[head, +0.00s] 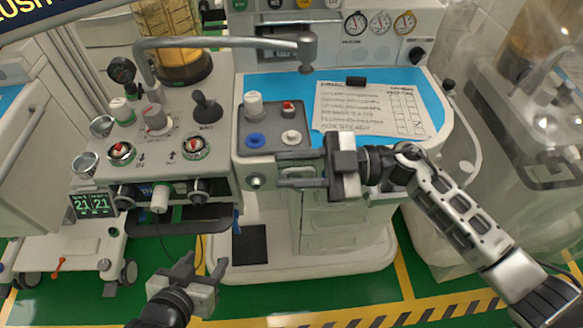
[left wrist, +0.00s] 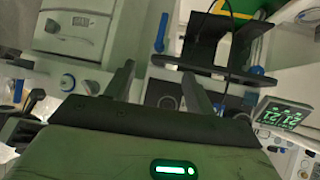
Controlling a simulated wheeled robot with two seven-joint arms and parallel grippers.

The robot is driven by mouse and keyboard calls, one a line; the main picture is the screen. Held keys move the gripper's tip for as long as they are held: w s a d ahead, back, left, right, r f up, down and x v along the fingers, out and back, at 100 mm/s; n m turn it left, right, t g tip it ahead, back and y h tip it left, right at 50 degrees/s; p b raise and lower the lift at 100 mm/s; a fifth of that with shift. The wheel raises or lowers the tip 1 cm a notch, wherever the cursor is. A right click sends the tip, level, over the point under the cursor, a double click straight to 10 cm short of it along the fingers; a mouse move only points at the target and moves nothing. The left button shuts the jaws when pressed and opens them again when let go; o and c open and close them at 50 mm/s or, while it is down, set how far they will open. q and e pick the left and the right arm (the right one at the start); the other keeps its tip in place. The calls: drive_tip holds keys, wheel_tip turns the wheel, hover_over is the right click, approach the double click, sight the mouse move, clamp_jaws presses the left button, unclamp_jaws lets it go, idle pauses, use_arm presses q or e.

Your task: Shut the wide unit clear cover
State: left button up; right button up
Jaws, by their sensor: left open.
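I cannot clearly pick out the wide unit's clear cover in either view. The wide grey unit with knobs and gauges (head: 160,135) stands at the left of the head view. My left gripper (head: 203,263) is low in front of it, below its front edge, open and empty. Its two dark fingers (left wrist: 157,82) stand apart in the left wrist view, with nothing between them. My right gripper (head: 279,176) reaches in from the right, before the middle cart's front edge. Its fingers point left, with a small gap and nothing seen between them. They are close to a round front knob (head: 256,182).
A blue worktop (head: 265,85) holds a written sheet (head: 360,108). A metal pipe arm (head: 225,42) arches over the wide unit. A green number display (head: 92,204) hangs at its left. A translucent-wrapped unit (head: 520,190) stands at the right. Green floor is clear in front.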

use_arm(q)
drive_tip(key=shift+s, duration=0.1)
use_arm(e)
drive_tip(key=shift+s+a, duration=0.15)
use_arm(q)
drive_tip(key=b, duration=0.1)
drive_tip(key=f+b, duration=0.1)
drive_tip(key=b, duration=0.1)
drive_tip(key=shift+w+d, duration=0.2)
drive_tip(key=shift+d, duration=0.1)
use_arm(e)
drive_tip(key=d, duration=1.6)
drive_tip(key=shift+s, duration=0.1)
